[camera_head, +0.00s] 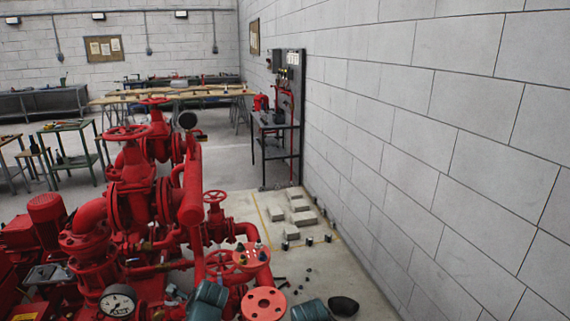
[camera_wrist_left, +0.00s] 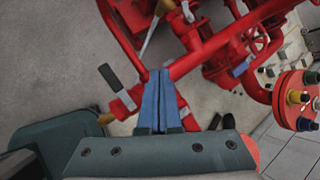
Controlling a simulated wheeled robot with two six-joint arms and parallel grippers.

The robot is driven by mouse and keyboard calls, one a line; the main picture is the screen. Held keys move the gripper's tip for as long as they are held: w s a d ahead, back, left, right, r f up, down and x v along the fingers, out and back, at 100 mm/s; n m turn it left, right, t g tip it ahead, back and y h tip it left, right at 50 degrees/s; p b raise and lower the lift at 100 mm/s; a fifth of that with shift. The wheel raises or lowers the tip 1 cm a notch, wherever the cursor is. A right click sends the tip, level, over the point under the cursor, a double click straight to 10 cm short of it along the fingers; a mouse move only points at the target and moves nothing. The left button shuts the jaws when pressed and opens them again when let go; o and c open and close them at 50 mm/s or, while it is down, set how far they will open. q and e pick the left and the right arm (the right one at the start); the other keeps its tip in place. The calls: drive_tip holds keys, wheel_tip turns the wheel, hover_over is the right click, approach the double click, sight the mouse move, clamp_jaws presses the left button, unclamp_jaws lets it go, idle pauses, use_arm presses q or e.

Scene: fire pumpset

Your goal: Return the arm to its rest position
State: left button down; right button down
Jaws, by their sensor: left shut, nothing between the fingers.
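My left gripper (camera_wrist_left: 160,76) shows in the left wrist view as two blue fingers pressed together, with nothing between them. It points toward the red pump pipework (camera_wrist_left: 215,52), which lies beyond the fingertips. In the head view the fingers cannot be made out; only teal arm parts of mine show at the bottom edge. My right gripper is not seen in either view.
The red pumpset (camera_head: 135,190) fills the left and centre of the head view, with a pressure gauge (camera_head: 118,301) and a red flange (camera_head: 264,303) close by. A grey block wall (camera_head: 430,130) bounds the right. Small blocks (camera_head: 299,205) lie on the floor.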

use_arm(q)
drive_tip(key=s+d+f+n+g+h, duration=0.2)
drive_tip(key=s+d+n, duration=0.4)
drive_tip(key=d, duration=0.5)
drive_tip(key=s+d+f+n+g+h, duration=0.1)
drive_tip(key=s+d+n+g+h, duration=0.1)
drive_tip(key=s+d+n, duration=0.4)
drive_tip(key=d+n, duration=0.3)
drive_tip(key=d, duration=0.1)
drive_tip(key=shift+s+d+f+n+g, duration=0.3)
drive_tip(key=shift+s+d+f+n, duration=0.05)
drive_tip(key=shift+s+d+n, duration=0.05)
